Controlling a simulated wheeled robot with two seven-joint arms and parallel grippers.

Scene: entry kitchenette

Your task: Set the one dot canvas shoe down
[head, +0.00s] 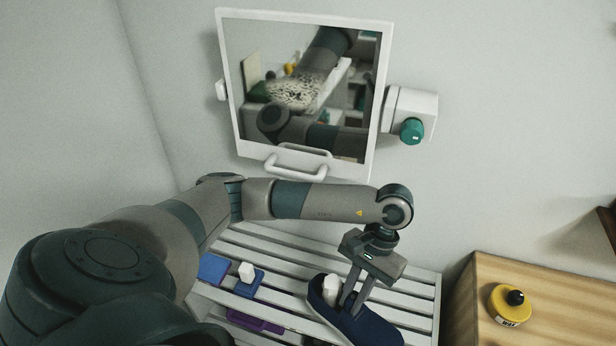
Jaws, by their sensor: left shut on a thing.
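A dark navy canvas shoe (375,327) with a light sole edge lies at the lower middle of the head view, at the white slatted rack (418,290). My left gripper (350,300) points down at the shoe's opening and is shut on the shoe. A white block-like piece (331,287) shows at the shoe's opening beside the fingers. I cannot tell whether the shoe's sole touches the slats. The dot on the shoe is not visible. My right gripper is not in view.
Blue items (213,267) and a blue piece with a white block (247,273) lie left on the rack, with a purple item (255,321) below. A wooden top (560,300) at right holds a yellow container (511,304). A framed mirror (376,100) hangs behind.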

